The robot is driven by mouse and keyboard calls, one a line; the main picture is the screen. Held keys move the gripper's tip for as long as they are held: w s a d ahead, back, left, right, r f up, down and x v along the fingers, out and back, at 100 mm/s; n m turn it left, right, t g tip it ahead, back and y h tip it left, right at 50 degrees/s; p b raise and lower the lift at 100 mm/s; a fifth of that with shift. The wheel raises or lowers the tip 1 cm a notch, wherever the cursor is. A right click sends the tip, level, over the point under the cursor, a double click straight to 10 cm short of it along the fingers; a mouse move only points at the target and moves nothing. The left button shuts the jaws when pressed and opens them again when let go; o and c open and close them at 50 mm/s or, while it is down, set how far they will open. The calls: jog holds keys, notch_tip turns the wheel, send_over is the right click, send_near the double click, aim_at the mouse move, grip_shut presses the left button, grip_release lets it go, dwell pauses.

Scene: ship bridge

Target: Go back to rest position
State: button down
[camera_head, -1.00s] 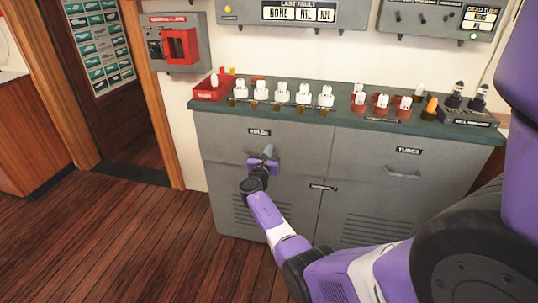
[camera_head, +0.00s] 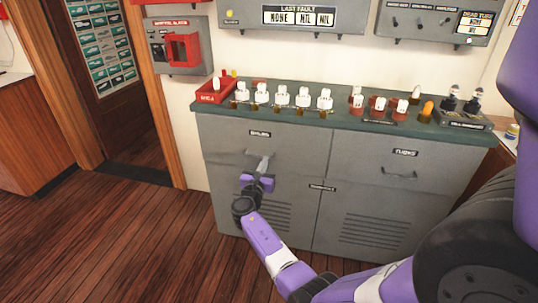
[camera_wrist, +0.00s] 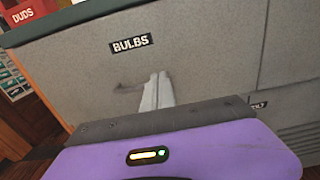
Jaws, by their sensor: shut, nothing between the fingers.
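My gripper (camera_head: 264,163) is shut and empty in front of the upper left face of the grey cabinet (camera_head: 344,210), just below the label reading BULBS. In the wrist view its closed grey fingers (camera_wrist: 157,92) point at the cabinet front, close to the drawer handle (camera_wrist: 130,87). The fingers overlap part of that handle in the picture. Whether they touch it I cannot tell. My purple arm reaches in from the lower right of the head view.
The green cabinet top (camera_head: 345,118) carries several white and red sockets, a red DUDS bin (camera_head: 213,92) and a dark tester block (camera_head: 463,119). A TUBES drawer handle (camera_head: 399,174) is at right. Wooden floor (camera_head: 110,230) is clear at left. A doorway stands behind it.

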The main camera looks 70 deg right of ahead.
jog(key=a, duration=0.5)
jog(key=shift+s+a, duration=0.15)
